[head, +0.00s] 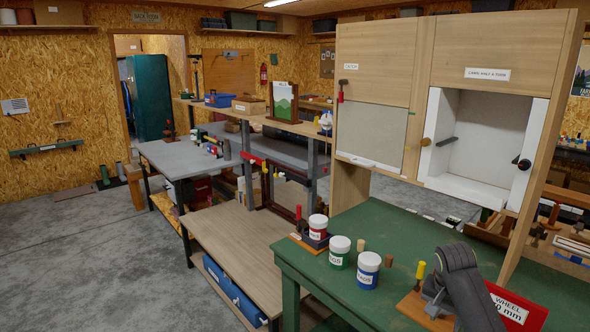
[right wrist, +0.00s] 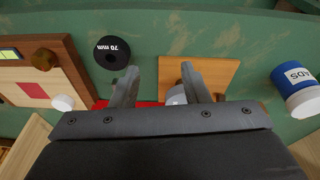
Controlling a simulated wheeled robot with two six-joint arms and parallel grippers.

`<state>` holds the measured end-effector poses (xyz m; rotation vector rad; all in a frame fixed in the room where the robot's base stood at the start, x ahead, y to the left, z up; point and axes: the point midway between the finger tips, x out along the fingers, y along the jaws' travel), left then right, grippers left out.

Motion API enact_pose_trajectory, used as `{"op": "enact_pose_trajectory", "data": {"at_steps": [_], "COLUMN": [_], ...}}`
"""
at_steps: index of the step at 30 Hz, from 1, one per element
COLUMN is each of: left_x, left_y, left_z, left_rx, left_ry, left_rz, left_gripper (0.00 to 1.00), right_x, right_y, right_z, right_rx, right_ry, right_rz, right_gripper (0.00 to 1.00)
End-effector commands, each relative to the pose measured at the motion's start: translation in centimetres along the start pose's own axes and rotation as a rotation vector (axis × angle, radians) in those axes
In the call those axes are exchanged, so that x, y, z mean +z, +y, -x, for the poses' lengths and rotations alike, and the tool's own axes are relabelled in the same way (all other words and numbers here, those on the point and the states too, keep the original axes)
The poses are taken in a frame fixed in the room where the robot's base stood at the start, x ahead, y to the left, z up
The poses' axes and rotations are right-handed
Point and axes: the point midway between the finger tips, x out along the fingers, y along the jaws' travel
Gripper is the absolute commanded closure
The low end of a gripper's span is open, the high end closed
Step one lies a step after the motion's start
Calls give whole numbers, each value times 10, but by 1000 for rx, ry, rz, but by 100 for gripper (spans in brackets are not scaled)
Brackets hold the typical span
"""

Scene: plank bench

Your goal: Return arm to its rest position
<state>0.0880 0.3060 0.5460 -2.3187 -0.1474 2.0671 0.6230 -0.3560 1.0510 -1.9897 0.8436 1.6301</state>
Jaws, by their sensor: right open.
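My right gripper (head: 436,294) is over the near right part of the green bench (head: 330,262) in the head view, beside a wooden board with a yellow-handled tool (head: 420,272). In the right wrist view my right gripper (right wrist: 160,88) has its two fingers spread, with nothing held between them. A small wooden board (right wrist: 215,72) lies beyond the right finger, with a pale round part on it partly hidden by that finger. My left gripper is in neither view.
Lidded jars with red, green (head: 340,252) and blue (head: 367,270) bands stand left of the gripper. A red wheel sign (head: 518,308) is close on its right. A black 70 mm wheel (right wrist: 111,52) lies near the left finger. A cabinet (head: 430,55) rises behind.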

Motion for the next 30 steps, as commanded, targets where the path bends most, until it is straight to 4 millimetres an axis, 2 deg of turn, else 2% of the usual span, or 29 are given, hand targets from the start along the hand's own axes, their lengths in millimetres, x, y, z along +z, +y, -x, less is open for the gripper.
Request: {"op": "enact_pose_trajectory", "data": {"at_steps": [1, 6, 13, 17, 21, 24, 30], "left_x": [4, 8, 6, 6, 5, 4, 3], "left_y": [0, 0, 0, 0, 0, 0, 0], "left_z": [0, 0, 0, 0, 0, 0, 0], "left_rx": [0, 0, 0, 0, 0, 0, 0], "left_ry": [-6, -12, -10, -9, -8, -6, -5], "left_rz": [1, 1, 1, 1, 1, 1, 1], "left_gripper": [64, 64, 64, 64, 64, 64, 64], "right_x": [18, 75, 155, 200, 245, 270, 304], "right_y": [8, 36, 84, 113, 147, 167, 196], "right_z": [-19, -62, -95, -100, -94, -85, -66], "right_rx": [-2, -25, -62, -82, -99, -107, -110], "right_ry": [0, 22, 51, 69, 94, 114, 144], "right_rz": [41, 187, 360, 445, 524, 570, 630], "right_gripper": [59, 59, 59, 59, 59, 59, 59]}}
